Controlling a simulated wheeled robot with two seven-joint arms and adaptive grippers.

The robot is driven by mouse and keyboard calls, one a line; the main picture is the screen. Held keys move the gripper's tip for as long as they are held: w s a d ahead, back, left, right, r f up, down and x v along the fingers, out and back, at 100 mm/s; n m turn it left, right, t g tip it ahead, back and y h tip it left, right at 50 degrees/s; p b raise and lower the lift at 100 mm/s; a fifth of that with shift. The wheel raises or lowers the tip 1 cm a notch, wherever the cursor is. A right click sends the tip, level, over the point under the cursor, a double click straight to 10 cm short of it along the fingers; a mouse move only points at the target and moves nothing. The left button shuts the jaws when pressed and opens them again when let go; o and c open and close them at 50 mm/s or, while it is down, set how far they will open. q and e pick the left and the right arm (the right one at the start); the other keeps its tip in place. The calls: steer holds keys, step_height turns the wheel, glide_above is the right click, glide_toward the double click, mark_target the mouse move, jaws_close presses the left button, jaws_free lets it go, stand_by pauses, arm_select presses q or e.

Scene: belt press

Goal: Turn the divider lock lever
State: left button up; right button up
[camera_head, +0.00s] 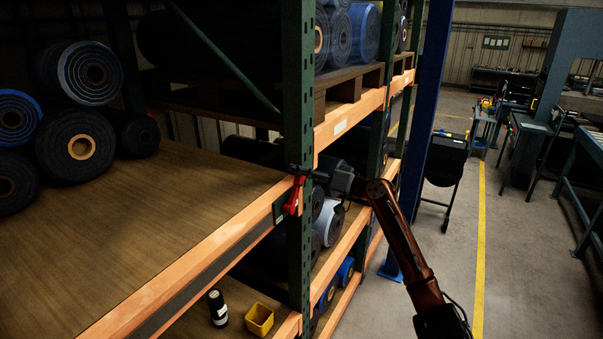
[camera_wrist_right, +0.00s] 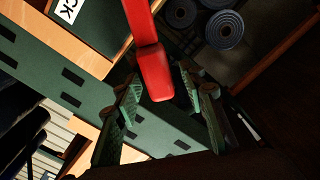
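The red divider lock lever (camera_head: 294,195) is on the green rack post at the end of the orange shelf beam, hanging down at a slight tilt in the head view. In the right wrist view the red lever (camera_wrist_right: 155,70) reaches in from the top, and its thick end lies between my fingers. My right gripper (camera_head: 306,172) is at the upper part of the lever. In the wrist view the right gripper (camera_wrist_right: 163,112) is open, with gaps showing on both sides of the lever. My left gripper is not in view.
The green post (camera_head: 301,80) and orange beam (camera_head: 190,270) stand close around the lever. Dark rolls (camera_head: 75,145) lie on the wooden shelf at left. Open floor lies at right.

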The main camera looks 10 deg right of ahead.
steer(key=v, duration=1.2)
steer(key=shift+f, duration=0.1)
steer(key=shift+c, duration=0.5)
